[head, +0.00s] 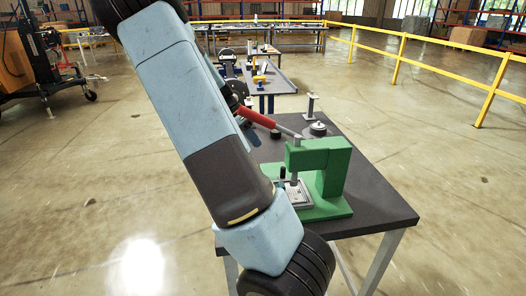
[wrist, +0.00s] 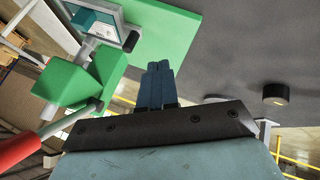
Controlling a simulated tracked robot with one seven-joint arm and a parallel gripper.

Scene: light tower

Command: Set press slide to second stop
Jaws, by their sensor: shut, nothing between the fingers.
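The green press (head: 335,172) stands on a dark table, with a red-handled lever (head: 260,120) reaching out to the left. A light plate (head: 295,195) with a small dark knob (head: 282,172) lies on its base, likely the slide. In the wrist view the green press (wrist: 75,85) is at left, its lever's red handle (wrist: 18,148) at lower left. The plate (wrist: 95,22) and black knob (wrist: 131,41) show at upper left. My gripper (wrist: 158,68) is shut and empty, its tips to the right of the knob and apart from it. The stop marks cannot be made out.
The dark tabletop (head: 385,212) is bare to the right of the press. A round grey part (head: 318,129) and an upright metal stand (head: 311,107) are at its back. A black cylinder (wrist: 276,94) shows at right in the wrist view. A yellow rail (head: 400,60) runs behind.

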